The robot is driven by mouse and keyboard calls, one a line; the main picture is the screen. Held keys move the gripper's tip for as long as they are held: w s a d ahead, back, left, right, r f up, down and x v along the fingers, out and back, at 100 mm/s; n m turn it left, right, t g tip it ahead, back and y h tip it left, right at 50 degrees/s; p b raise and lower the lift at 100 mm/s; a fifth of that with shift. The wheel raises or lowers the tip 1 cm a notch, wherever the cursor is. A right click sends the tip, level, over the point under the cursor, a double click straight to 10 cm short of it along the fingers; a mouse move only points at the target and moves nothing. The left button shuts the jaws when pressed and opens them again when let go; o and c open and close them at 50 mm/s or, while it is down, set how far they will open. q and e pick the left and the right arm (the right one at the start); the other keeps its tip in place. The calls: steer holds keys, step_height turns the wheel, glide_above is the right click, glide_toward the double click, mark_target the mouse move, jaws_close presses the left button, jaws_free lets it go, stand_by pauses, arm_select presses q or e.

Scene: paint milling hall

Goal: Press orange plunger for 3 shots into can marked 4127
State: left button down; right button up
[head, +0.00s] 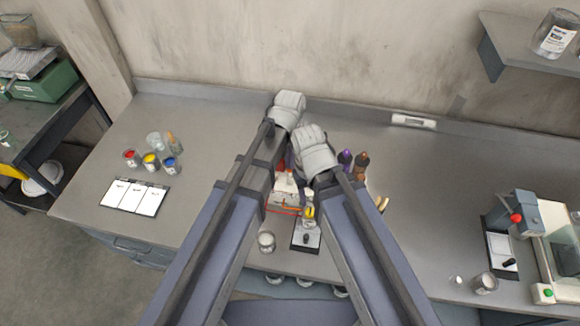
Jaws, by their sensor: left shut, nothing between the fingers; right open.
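My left gripper (288,110), a pale rounded hand, is above the back middle of the bench, shut and empty. My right gripper (316,153) is just below and right of it, open, above a group of dispensers; its fingertips are hard to make out. Part of a pale dispenser (285,186) with red and orange bits shows between my arms. Bottles with a purple top (345,157) and a brown top (362,160) stand right of my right gripper. I cannot single out the orange plunger. An open can (266,242) stands in front; no 4127 marking is legible.
Red (130,158), yellow (151,162) and blue (171,166) paint pots stand left, behind a white card sheet (136,197). A dark pad (306,236) lies between my arms. A machine with a red knob (516,217) stands right.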

arm_select(q)
steer(key=shift+f+b, duration=0.45)
steer(key=shift+f, duration=0.15)
steer(key=shift+r, duration=0.15)
steer(key=shift+r+p, duration=1.65)
steer(key=shift+p, duration=0.15)
steer(key=shift+f, duration=0.2)
steer(key=shift+f+b, duration=1.55)
steer(key=shift+b, duration=0.2)
steer(key=shift+r+p, duration=1.75)
steer(key=shift+f, duration=0.15)
